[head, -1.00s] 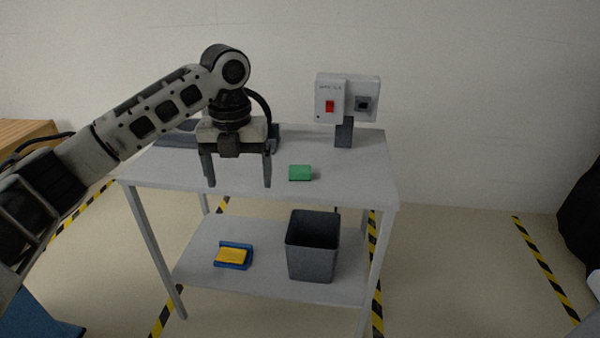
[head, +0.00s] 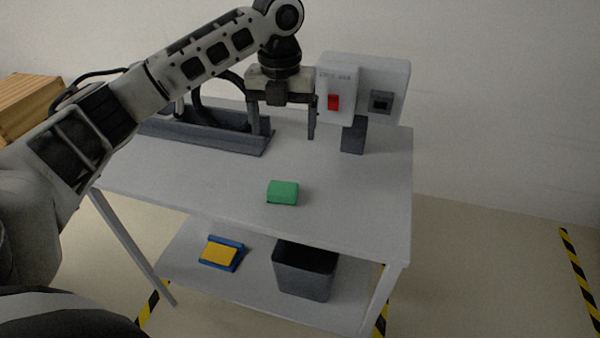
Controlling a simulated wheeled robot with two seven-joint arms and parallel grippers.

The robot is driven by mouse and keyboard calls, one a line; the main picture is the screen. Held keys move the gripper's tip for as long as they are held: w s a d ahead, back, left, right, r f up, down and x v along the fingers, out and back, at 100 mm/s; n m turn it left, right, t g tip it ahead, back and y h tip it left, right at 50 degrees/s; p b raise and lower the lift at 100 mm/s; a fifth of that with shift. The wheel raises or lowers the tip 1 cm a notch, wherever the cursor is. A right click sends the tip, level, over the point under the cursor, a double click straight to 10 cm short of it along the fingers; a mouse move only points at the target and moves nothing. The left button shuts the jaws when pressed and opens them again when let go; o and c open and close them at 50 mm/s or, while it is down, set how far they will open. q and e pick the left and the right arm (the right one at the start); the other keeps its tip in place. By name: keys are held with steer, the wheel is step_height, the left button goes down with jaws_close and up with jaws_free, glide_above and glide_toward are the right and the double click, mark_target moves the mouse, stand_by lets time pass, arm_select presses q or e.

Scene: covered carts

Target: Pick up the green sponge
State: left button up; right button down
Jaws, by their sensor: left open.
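The green sponge (head: 283,192) lies on the grey top shelf of the cart (head: 340,195), towards its front edge. My left gripper (head: 283,137) is open and empty, with its two fingers pointing down. In the picture it is above the sponge, and it looks to be farther back over the cart and not touching the sponge. My right gripper is not in view.
A white box with a red switch (head: 334,102) stands on a dark post at the back right, close beside my left gripper. A dark tray (head: 190,135) lies at the back left. A dark bin (head: 305,272) and a yellow block on a blue tray (head: 220,252) are on the lower shelf.

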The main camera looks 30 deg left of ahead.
arm_select(q)
glide_above(282, 187)
step_height(282, 187, down, 9)
steer(key=shift+w+f, duration=0.15)
steer(key=shift+f, duration=3.05)
steer(key=c, duration=1.1)
